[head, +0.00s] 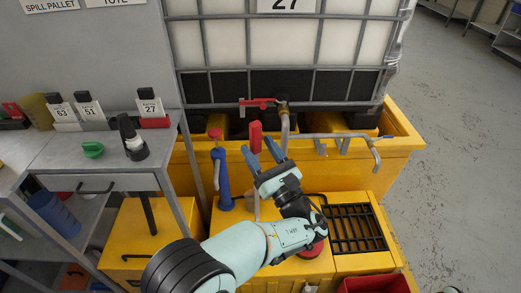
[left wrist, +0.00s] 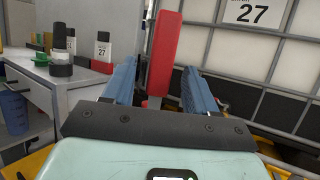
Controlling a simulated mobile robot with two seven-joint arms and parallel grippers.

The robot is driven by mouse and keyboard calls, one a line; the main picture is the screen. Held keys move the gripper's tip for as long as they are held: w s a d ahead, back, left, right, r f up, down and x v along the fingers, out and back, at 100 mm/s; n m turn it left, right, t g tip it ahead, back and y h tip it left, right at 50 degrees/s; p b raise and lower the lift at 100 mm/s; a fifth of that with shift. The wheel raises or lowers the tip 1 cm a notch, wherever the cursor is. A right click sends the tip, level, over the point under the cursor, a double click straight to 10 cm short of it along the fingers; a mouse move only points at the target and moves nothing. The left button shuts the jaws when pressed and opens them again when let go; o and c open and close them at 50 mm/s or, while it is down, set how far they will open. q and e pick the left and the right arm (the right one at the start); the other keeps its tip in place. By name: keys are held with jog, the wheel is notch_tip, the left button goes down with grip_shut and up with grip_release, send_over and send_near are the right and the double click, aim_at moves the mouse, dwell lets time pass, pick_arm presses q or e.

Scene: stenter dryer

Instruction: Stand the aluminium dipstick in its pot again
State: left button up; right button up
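A red upright bar (head: 255,137), which looks like the dipstick's handle, stands near the tank's valve. The bar also shows in the left wrist view (left wrist: 165,45), tilted slightly, with a narrower grey part below it. My left gripper (head: 257,147) is open, its two blue fingers on either side of the bar in the picture. In the left wrist view a gap shows between the bar and each finger (left wrist: 159,68). I cannot make out the pot for certain. My right gripper is not in view.
A white caged tote (head: 300,40) stands on a yellow spill pallet (head: 395,150) behind. A red-handled valve (head: 262,102) and pipe are close to my gripper. A blue upright tube (head: 221,180) stands to the left. A grey bench (head: 90,155) holds a black-topped bottle (head: 131,137). Floor at right is clear.

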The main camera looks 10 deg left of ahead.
pick_arm(q)
jog(key=v, duration=1.3)
jog(key=shift+s+d, duration=0.1)
jog(key=shift+s, duration=0.05)
